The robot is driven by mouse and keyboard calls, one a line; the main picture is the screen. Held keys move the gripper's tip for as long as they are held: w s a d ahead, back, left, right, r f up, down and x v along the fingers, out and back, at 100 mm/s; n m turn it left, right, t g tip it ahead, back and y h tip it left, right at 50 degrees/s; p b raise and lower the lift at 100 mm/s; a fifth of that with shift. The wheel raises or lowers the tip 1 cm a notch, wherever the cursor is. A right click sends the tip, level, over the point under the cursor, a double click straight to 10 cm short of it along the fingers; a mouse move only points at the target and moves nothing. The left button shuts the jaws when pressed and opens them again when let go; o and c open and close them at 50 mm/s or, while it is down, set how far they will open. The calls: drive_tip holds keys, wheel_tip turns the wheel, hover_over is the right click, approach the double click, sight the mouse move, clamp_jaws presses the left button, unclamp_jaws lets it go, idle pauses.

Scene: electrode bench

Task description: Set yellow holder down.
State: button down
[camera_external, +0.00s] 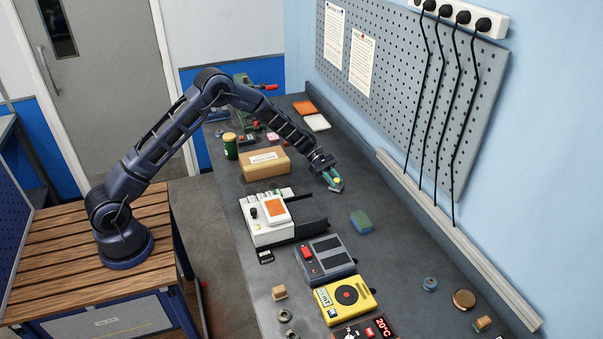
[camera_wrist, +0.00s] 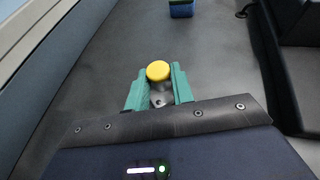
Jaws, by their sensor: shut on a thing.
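The yellow holder (camera_wrist: 158,71) shows in the wrist view as a round yellow top on a grey metal body. It sits between the two green fingers of my gripper (camera_wrist: 158,92), which are shut on it. In the external view my gripper (camera_external: 334,183) is over the grey bench, right of the cardboard box, with a small spot of yellow at its fingers. The holder's lower end is hidden, and I cannot tell whether it touches the bench.
A green and blue sponge (camera_external: 361,222) lies nearby on the bench (camera_external: 400,260). A cardboard box (camera_external: 265,163) and a white device with an orange screen (camera_external: 268,222) stand to the left. The bench between gripper and wall rail (camera_external: 450,235) is clear.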

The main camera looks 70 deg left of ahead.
drive_tip(key=shift+f, duration=0.3)
drive_tip(key=c, duration=1.2)
unclamp_jaws()
